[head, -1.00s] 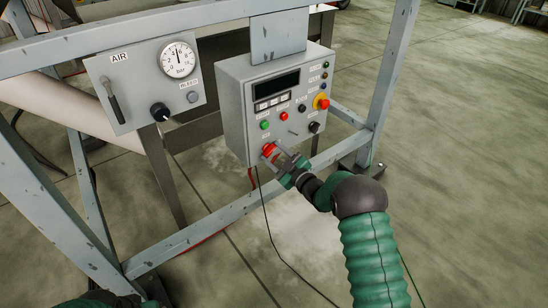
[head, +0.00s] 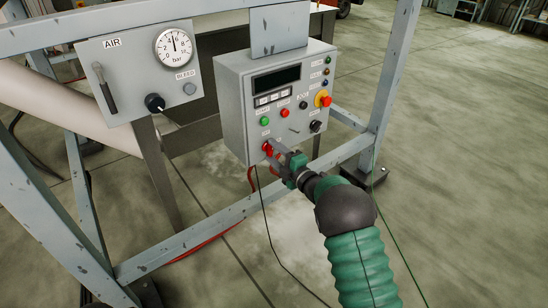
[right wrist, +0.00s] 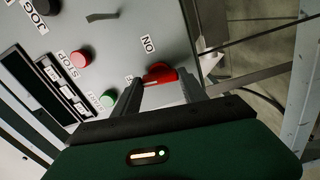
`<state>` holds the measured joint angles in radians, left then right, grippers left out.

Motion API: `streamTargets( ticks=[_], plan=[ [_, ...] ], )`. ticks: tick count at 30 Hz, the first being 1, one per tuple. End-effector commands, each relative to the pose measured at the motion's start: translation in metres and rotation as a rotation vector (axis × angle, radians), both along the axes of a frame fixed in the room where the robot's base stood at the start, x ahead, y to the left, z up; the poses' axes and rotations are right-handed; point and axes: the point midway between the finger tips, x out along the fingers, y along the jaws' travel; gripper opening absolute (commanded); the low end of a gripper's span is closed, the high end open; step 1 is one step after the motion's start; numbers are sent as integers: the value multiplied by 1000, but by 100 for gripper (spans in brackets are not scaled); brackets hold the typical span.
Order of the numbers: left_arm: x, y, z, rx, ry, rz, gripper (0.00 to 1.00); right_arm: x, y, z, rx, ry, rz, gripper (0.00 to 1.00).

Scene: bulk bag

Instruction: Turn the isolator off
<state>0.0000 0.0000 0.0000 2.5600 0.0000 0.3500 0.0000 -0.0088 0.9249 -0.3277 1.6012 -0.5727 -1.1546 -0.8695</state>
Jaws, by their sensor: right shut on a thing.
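The isolator is a red rotary handle (head: 267,149) at the lower left of the grey control box (head: 234,106). In the right wrist view the red handle (right wrist: 159,73) sits between my right gripper's two dark fingers, with an "ON" label beside it. My right gripper (head: 272,152) is shut on the handle, and its fingers partly hide it in the head view. My left gripper is not in view.
The box also carries a green button (head: 264,121), a red button (head: 285,112), a black knob (head: 315,126) and a red emergency stop (head: 325,101) on yellow. An air panel (head: 128,70) with a gauge stands left. Grey frame posts (head: 388,85) surround the box.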

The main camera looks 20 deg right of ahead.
Motion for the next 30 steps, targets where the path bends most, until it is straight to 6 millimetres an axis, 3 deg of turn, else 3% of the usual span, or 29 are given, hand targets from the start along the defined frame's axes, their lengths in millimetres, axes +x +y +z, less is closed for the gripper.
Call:
streamTargets(
  ticks=[1, 12, 26, 27, 30],
  plan=[
    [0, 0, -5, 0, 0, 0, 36, -2, 2, -9, -26, 4, 4, 10],
    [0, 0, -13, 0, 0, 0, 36, -2, 2, -9, -143, -35, 5, 10],
    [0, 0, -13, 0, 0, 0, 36, -2, 3, -10, -154, -37, 6, 10],
    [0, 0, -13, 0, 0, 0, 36, -2, 3, -10, -154, -37, 6, 54],
    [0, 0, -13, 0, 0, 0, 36, -2, 2, -9, -153, -39, 5, 67]
  ],
)
